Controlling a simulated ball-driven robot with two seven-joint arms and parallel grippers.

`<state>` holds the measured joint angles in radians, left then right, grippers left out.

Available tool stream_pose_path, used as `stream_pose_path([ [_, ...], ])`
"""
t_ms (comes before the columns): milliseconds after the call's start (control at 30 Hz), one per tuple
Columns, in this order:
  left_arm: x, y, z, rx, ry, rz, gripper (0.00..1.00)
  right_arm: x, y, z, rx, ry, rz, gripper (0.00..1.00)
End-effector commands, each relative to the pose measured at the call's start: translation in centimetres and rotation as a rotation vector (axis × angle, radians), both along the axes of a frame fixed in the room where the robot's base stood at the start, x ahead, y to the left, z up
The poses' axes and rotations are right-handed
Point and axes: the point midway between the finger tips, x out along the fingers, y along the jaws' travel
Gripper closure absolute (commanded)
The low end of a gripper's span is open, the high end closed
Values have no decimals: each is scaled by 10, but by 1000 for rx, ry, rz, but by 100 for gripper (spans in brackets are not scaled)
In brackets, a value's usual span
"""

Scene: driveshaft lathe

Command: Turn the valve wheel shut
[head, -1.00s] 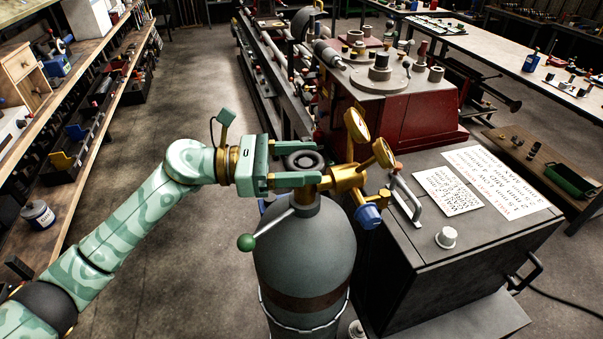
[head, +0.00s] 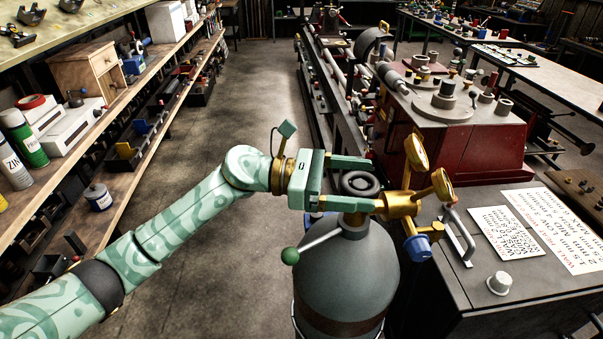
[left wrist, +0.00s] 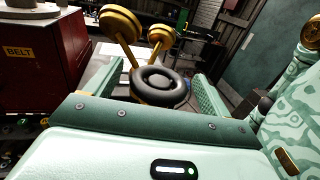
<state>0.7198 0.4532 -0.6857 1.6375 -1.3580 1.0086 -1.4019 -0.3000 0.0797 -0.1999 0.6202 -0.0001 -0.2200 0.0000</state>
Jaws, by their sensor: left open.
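The valve wheel (head: 360,184) is a dark, ring-shaped handwheel on top of a grey gas cylinder (head: 345,272). My left gripper (head: 376,186) is open, with one finger on the far side of the wheel and one on the near side. The wheel also shows between the fingers in the left wrist view (left wrist: 161,86). I cannot tell whether either finger touches it. A brass regulator (head: 402,204) with two round gauges and a blue knob sits just right of the wheel. My right gripper is not in view.
A lever with a green ball (head: 290,256) sticks out left of the cylinder neck. A grey cabinet (head: 470,290) with a handle and paper sheets stands close on the right. A red-and-grey machine (head: 455,135) is behind. Shelves line the left; the floor between is clear.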

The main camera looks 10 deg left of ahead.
Motion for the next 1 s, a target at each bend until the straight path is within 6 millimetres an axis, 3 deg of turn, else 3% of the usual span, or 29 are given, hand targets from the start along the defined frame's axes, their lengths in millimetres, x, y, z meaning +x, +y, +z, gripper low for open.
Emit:
stream_pose_path([
  [167,-1,27,-4,3,-1,4,18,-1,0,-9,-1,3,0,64],
  [400,-5,93,-6,4,2,5,18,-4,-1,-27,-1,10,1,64],
  [600,-9,138,-3,3,0,3,18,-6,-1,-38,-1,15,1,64],
  [800,-11,159,-1,1,1,1,18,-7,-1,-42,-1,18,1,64],
  [1000,-12,161,0,0,0,0,18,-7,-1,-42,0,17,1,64],
])
